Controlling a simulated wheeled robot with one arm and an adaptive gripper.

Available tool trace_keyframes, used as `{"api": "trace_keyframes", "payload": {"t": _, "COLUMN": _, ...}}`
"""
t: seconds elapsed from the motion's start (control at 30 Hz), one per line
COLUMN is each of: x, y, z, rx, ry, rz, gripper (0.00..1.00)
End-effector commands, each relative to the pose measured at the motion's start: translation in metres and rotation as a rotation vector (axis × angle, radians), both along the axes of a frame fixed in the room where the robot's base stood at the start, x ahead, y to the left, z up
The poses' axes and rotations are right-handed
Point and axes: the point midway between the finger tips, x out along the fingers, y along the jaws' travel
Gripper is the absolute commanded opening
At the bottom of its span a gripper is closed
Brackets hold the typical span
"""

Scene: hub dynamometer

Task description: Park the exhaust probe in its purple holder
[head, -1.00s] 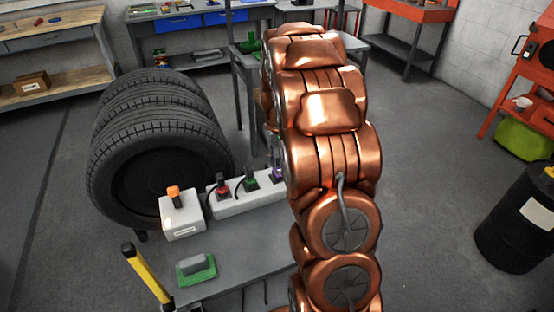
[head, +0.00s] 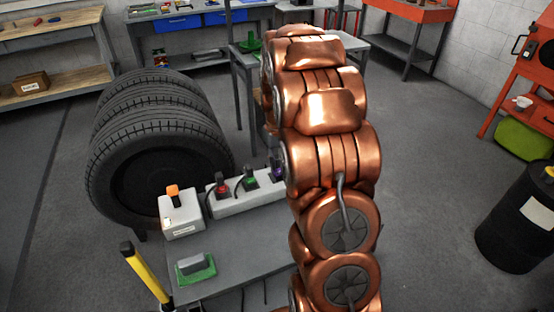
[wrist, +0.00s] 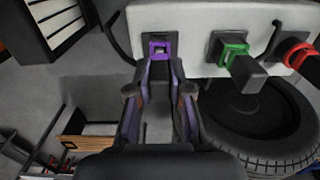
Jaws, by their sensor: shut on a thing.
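My gripper (wrist: 161,72) shows in the wrist view, its two fingers closed in on a dark, blocky piece, taken to be the exhaust probe (wrist: 160,80). The probe is mostly hidden between the fingers. The purple holder (wrist: 161,48) is a small square frame on the light grey block, right at the fingertips. The probe lines up with it, but I cannot tell how deep it sits. In the head view the purple holder (head: 277,170) shows beside my copper arm, which hides my gripper.
The grey block (head: 228,203) also carries a green holder (head: 250,183) and a red holder (head: 222,189), each with a dark plug. A white box with an orange switch (head: 180,213) stands beside it on the bench. Tyres (head: 160,140) stand behind.

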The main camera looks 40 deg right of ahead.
Motion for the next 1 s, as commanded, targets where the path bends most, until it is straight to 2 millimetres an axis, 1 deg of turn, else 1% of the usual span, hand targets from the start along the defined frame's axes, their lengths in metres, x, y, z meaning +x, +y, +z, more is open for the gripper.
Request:
{"api": "trace_keyframes", "payload": {"t": 0.1, "x": 0.000, "y": 0.000, "z": -0.004, "rx": 0.000, "ry": 0.000, "rz": 0.000, "gripper": 0.00}}
{"api": "trace_keyframes", "payload": {"t": 0.27, "x": 0.000, "y": 0.000, "z": -0.003, "rx": 0.000, "ry": 0.000, "rz": 0.000, "gripper": 0.00}}
{"api": "trace_keyframes", "payload": {"t": 0.3, "x": 0.000, "y": 0.000, "z": -0.003, "rx": 0.000, "ry": 0.000, "rz": 0.000, "gripper": 0.23}}
{"api": "trace_keyframes", "payload": {"t": 0.5, "x": 0.000, "y": 0.000, "z": -0.003, "rx": 0.000, "ry": 0.000, "rz": 0.000, "gripper": 0.44}}
{"api": "trace_keyframes", "payload": {"t": 0.57, "x": 0.000, "y": 0.000, "z": -0.003, "rx": 0.000, "ry": 0.000, "rz": 0.000, "gripper": 0.49}}
{"api": "trace_keyframes", "payload": {"t": 0.87, "x": 0.000, "y": 0.000, "z": -0.002, "rx": 0.000, "ry": -0.001, "rz": 0.000, "gripper": 0.49}}
{"api": "trace_keyframes", "payload": {"t": 1.0, "x": 0.001, "y": 0.000, "z": 0.008, "rx": -0.002, "ry": -0.004, "rz": 0.000, "gripper": 0.49}}
